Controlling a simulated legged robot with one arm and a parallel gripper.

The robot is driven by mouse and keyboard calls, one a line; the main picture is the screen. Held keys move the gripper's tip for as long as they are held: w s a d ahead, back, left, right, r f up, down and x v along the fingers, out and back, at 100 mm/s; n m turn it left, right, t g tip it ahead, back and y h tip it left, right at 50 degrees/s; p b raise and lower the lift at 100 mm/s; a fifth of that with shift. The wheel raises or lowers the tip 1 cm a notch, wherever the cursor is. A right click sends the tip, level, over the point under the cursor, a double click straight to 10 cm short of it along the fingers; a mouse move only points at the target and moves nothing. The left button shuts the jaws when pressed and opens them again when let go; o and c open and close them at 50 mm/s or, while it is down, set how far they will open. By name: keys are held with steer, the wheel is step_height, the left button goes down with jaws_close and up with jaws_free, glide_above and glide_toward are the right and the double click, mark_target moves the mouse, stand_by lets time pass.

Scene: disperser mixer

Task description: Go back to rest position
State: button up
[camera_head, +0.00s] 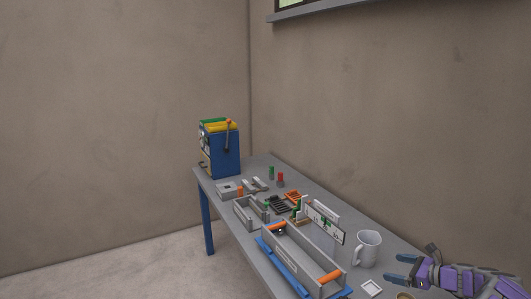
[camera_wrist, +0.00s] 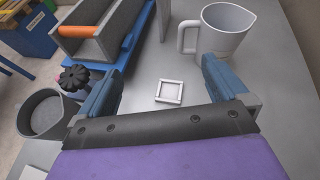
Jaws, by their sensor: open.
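My gripper (camera_head: 403,268) is at the right of the head view, above the near right end of the grey table (camera_head: 262,262). Its blue fingers stand apart with nothing between them; they also show in the wrist view (camera_wrist: 165,88). Beyond the fingertips a small white square frame (camera_wrist: 169,91) lies on the table. A white mug (camera_head: 367,248) stands just left of the gripper in the head view; in the wrist view the mug (camera_wrist: 226,32) is beyond the right finger.
A grey tray with orange handles (camera_head: 305,262) lies on a blue base in front. A blue box machine (camera_head: 224,150) stands at the far end. In the wrist view a grey cup (camera_wrist: 45,115) and black knob (camera_wrist: 80,78) are at left.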

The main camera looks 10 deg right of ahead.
steer(key=s+a+r+n+g+y, duration=0.1)
steer(key=a+r+n+g, duration=0.2)
steer(key=a, duration=0.6)
steer(key=s+a+r+n+g+y, duration=0.15)
steer(key=a+r+n, duration=0.3)
steer(key=a, duration=0.45)
steer(key=s+a+r+n+g, duration=0.2)
steer(key=a+r+n, duration=0.15)
steer(key=a, duration=0.55)
steer(key=s+a+r+n+g+h, duration=0.1)
steer(key=s+a+r+n+g, duration=0.15)
steer(key=s+a, duration=0.35)
steer(key=s+a+r+n+g+h, duration=0.1)
steer(key=s+a+n, duration=0.3)
steer(key=s+a, duration=0.3)
steer(key=s+d+f+n+g+h, duration=0.1)
steer(key=s+n+h, duration=0.3)
steer(key=s, duration=1)
steer(key=s+d+f+n+g+h, duration=0.1)
steer(key=s+n+h, duration=0.3)
steer(key=s, duration=1)
steer(key=shift+d+f+n+g, duration=0.2)
steer(key=shift+f+n+g, duration=0.1)
steer(key=shift+n, duration=0.75)
